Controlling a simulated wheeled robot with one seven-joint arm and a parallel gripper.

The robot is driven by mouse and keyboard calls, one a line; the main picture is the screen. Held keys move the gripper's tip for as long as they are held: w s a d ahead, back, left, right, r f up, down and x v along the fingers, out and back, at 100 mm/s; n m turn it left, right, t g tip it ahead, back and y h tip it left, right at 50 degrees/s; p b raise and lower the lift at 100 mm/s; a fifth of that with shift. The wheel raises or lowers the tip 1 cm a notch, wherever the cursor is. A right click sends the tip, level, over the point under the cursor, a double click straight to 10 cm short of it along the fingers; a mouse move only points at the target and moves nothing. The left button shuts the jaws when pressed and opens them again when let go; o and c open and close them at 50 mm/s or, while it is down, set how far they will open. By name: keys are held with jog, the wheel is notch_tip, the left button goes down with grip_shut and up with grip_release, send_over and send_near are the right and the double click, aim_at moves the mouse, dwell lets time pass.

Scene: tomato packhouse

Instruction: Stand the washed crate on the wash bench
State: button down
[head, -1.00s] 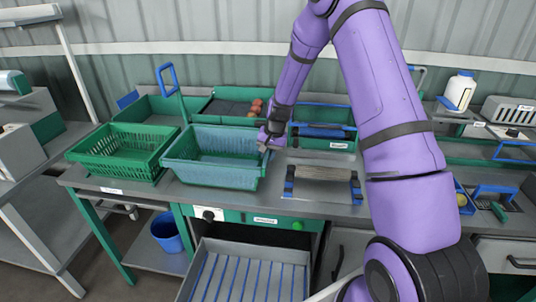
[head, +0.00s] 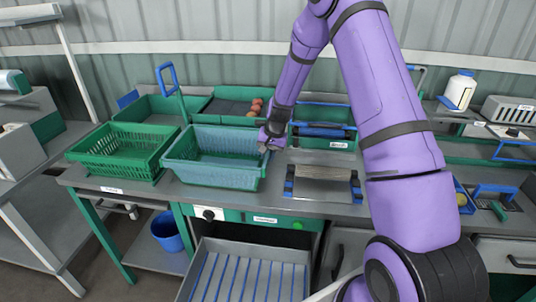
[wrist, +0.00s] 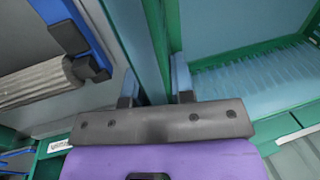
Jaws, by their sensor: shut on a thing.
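A blue-green crate (head: 212,178) sits upright at the middle left of the bench (head: 315,206), near its front edge. I cannot tell whether its base touches the bench top. My gripper (head: 268,141) is at the crate's right side. In the wrist view my gripper (wrist: 155,88) has one finger on each side of the crate's green-edged wall (wrist: 156,35), shut on it. The crate's bluish inside (wrist: 245,85) shows to the right and looks empty. A green slatted crate (head: 120,160) stands just left of it.
A roller unit with blue end brackets (head: 323,183) lies right of the crate. An open drawer (head: 245,275) and a blue bucket (head: 168,231) are below.

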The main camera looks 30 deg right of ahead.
jog(key=shift+f, duration=0.2)
jog(key=c, duration=0.9)
grip_release()
jog(key=c, duration=0.3)
jog(key=shift+r, duration=0.1)
jog(key=shift+w+a+v, duration=0.15)
jog(key=shift+a+v, duration=0.05)
jog(key=shift+v, duration=0.9)
jog(key=shift+w+a+v, duration=0.1)
jog(key=shift+a+v, duration=0.1)
jog(key=shift+v, duration=0.9)
jog(key=shift+w+a+v, duration=0.15)
jog(key=shift+a+v, duration=0.05)
jog(key=shift+v, duration=0.9)
jog(key=shift+r, duration=0.15)
